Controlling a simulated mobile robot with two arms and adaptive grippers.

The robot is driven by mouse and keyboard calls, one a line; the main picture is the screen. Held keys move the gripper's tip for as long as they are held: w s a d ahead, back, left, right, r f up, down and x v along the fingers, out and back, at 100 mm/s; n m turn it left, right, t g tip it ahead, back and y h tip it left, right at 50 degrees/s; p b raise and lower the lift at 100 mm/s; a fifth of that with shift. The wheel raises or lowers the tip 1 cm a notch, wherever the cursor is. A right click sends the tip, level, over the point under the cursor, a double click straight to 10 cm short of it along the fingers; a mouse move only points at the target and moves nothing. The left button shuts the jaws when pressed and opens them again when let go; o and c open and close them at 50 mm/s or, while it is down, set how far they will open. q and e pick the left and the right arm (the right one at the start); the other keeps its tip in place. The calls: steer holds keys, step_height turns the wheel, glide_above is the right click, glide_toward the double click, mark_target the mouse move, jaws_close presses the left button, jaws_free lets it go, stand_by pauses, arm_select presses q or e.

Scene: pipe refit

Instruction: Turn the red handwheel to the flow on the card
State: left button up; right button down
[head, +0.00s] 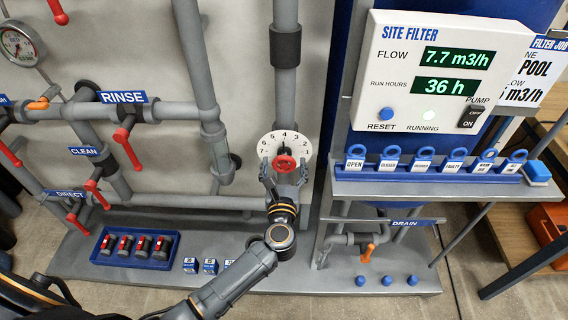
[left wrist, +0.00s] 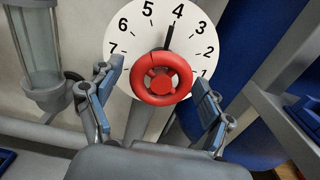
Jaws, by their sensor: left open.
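The red handwheel (head: 284,164) sits in front of a white dial (head: 265,146) numbered 1 to 7 on the grey pipe. The flow display (head: 459,58) reads 7.7 m3/h. My right gripper is out of view.
The filter panel (head: 398,40) and a ledge of blue tags (head: 440,190) stand to the right. Red-handled valves (head: 127,147) line the pipes on the left. A blue tray (head: 133,262) of red-handled parts lies at lower left. A drain valve (head: 368,250) is below the ledge.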

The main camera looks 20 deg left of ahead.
arm_select(q)
steer(key=shift+c, duration=0.4)
steer(key=c, duration=1.1)
steer(key=shift+o, duration=0.2)
